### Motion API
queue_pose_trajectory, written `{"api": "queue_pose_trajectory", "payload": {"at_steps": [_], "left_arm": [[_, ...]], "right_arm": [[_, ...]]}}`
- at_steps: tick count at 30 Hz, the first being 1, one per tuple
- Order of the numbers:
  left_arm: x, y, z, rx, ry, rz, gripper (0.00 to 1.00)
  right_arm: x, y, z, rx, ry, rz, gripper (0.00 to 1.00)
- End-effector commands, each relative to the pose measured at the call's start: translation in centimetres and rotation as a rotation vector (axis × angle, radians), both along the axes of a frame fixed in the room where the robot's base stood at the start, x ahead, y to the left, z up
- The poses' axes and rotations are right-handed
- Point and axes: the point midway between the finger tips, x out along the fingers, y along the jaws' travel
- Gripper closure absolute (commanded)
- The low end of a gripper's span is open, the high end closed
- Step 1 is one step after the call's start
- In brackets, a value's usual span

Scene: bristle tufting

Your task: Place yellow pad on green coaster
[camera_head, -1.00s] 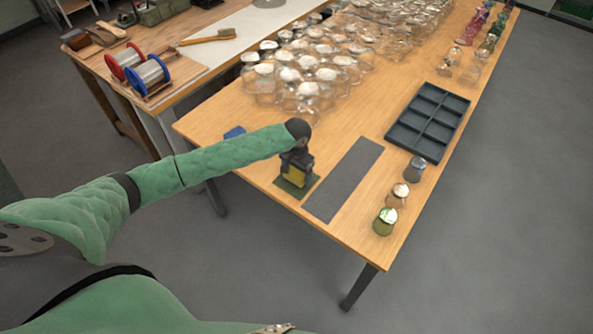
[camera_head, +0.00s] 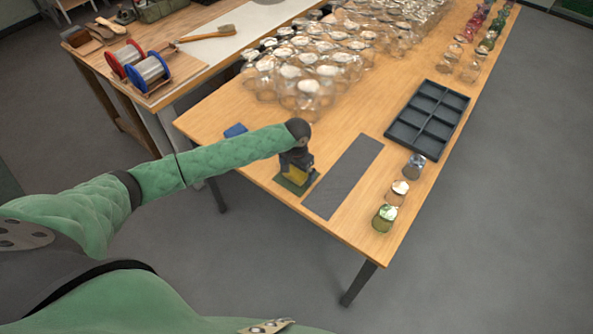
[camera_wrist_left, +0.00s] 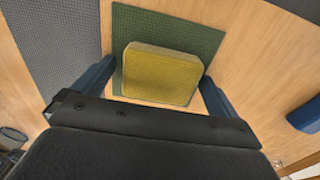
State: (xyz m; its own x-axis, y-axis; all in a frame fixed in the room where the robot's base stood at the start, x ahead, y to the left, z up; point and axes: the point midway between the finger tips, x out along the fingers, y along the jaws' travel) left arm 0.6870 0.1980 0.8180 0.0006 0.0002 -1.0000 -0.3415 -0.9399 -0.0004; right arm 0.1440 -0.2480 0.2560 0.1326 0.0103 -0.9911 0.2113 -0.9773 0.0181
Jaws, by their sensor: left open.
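The yellow pad (camera_wrist_left: 161,74) lies on the green coaster (camera_wrist_left: 135,22) in the left wrist view, with green showing around its far edge and sides and its near edge close to the coaster's border. My left gripper (camera_wrist_left: 153,80) is open, with one finger on each side of the pad. In the head view the gripper (camera_head: 296,170) is over the coaster (camera_head: 285,184), and part of the pad (camera_head: 295,174) shows below it. My right gripper is not in view.
A grey mat (camera_head: 344,177) lies just right of the coaster. A blue block (camera_head: 235,131) is to the left. A dark compartment tray (camera_head: 428,119), several small jars (camera_head: 384,218) and many glass jars (camera_head: 290,85) stand on the same table.

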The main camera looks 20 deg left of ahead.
Motion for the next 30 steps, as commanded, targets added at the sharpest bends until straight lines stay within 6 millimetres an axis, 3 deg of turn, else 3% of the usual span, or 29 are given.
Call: {"api": "queue_pose_trajectory", "payload": {"at_steps": [5, 9, 18, 24, 30], "left_arm": [[0.1, 0.0, 1.5, -0.001, -0.002, -0.001, 0.02], [0.1, 0.0, 4.1, -0.001, -0.004, 0.0, 0.02], [0.1, -0.1, 9.6, -0.001, -0.004, 0.0, 0.02], [0.0, -0.1, 11.6, 0.0, -0.001, -0.001, 0.02], [0.0, 0.0, 12.1, 0.0, 0.0, 0.0, 0.02]], "right_arm": [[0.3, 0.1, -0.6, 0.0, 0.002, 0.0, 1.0], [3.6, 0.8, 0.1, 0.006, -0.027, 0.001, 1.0], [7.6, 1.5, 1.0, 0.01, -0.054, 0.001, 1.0], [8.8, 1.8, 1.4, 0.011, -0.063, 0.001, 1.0], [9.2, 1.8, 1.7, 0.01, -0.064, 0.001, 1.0]]}}
